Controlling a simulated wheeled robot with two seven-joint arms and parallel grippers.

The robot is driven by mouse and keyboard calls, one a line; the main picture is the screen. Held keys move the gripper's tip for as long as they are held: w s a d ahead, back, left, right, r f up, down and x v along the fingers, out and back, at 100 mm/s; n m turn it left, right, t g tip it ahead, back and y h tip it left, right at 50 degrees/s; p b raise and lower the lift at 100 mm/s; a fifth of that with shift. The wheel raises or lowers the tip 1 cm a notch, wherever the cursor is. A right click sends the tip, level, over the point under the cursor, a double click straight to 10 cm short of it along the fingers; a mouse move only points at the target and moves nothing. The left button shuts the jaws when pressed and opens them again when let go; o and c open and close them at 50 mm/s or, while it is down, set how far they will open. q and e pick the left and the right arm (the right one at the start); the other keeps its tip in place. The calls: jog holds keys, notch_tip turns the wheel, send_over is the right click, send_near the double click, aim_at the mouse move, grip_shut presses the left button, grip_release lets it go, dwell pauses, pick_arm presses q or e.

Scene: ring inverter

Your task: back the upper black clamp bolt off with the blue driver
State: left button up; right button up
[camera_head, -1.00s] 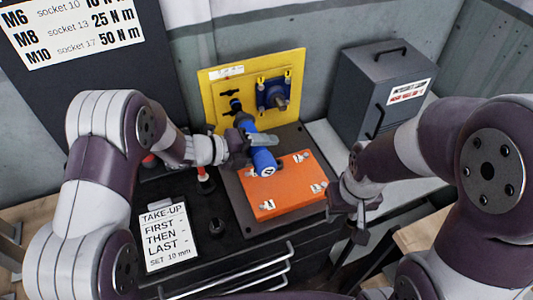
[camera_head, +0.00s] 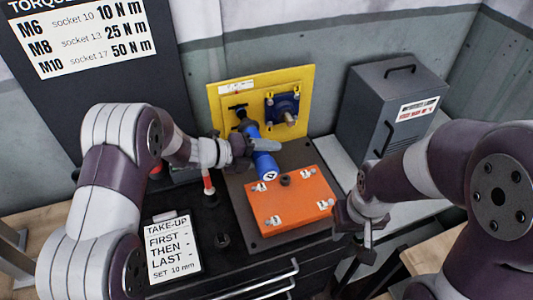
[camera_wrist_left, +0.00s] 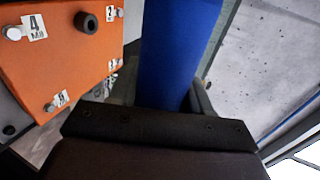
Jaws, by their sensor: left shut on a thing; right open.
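My left gripper (camera_head: 244,155) is shut on the blue driver (camera_head: 264,162), which also shows large in the left wrist view (camera_wrist_left: 178,45). The driver is tilted, its upper end towards the left part of the yellow plate (camera_head: 217,105). The upper black clamp bolt (camera_head: 237,107) is on that plate, just above the driver's upper end in the picture. I cannot tell whether they touch. The area beneath the bolt is hidden by the driver. My right gripper (camera_head: 356,232) is open and empty, right of the orange block.
The orange block (camera_head: 290,203) with numbered bolts lies below the driver. A short black cylinder (camera_head: 285,180) stands on it. A blue housing (camera_head: 280,108) sticks out of the yellow plate. A grey cabinet (camera_head: 385,105) stands right; a take-up card (camera_head: 172,250) lies front left.

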aim_at(271, 162)
pick_arm(q)
jog(key=shift+w+a+r, duration=0.15)
jog(key=shift+w+a, duration=0.1)
jog(key=shift+w, duration=0.5)
dwell(0.5)
jog(key=shift+w+r, duration=0.15)
dwell(1.1)
jog(key=shift+s+d, duration=0.2)
jog(key=shift+s, duration=0.45)
jog(key=shift+s+d, duration=0.2)
jog(key=shift+s, duration=0.4)
jog(key=shift+s+d+f+b, duration=0.1)
jog(key=shift+s+d+b, duration=0.1)
jog(key=shift+s, duration=0.4)
jog(key=shift+s+d+f+b, duration=0.1)
jog(key=shift+s+d+b, duration=0.1)
jog(key=shift+s, duration=0.35)
